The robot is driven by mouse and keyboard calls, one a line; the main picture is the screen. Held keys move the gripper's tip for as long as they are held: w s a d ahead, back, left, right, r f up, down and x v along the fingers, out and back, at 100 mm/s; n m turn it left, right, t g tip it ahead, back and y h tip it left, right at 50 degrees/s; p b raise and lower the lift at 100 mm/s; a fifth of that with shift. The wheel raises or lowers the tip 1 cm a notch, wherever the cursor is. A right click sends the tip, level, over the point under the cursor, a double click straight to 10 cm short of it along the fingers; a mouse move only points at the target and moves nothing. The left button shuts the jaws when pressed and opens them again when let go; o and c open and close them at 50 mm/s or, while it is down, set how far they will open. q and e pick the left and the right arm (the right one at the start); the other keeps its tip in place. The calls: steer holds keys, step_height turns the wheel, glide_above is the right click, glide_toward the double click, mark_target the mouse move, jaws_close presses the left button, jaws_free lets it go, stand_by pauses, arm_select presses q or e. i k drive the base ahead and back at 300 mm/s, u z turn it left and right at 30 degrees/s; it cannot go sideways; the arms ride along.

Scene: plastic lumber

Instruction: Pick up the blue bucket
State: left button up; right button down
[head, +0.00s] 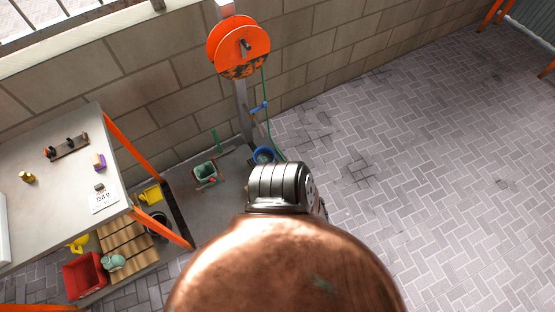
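The blue bucket (263,155) is small and far off in the head view, just above the middle. It stands on the floor by the foot of a grey post, close to the block wall. Its round blue rim shows, with something greyish inside that is too small to make out. Its lower part is close to a metal form in the foreground.
A green container (204,172) stands left of the bucket. A grey table (60,200) with orange legs is at left, with a red crate (85,275) below. The post carries an orange reel (238,47). Brick floor (430,180) is clear at right. A copper shape blocks the bottom middle.

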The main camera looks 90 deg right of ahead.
mark_target(264, 154)
steer(key=z, duration=2.65)
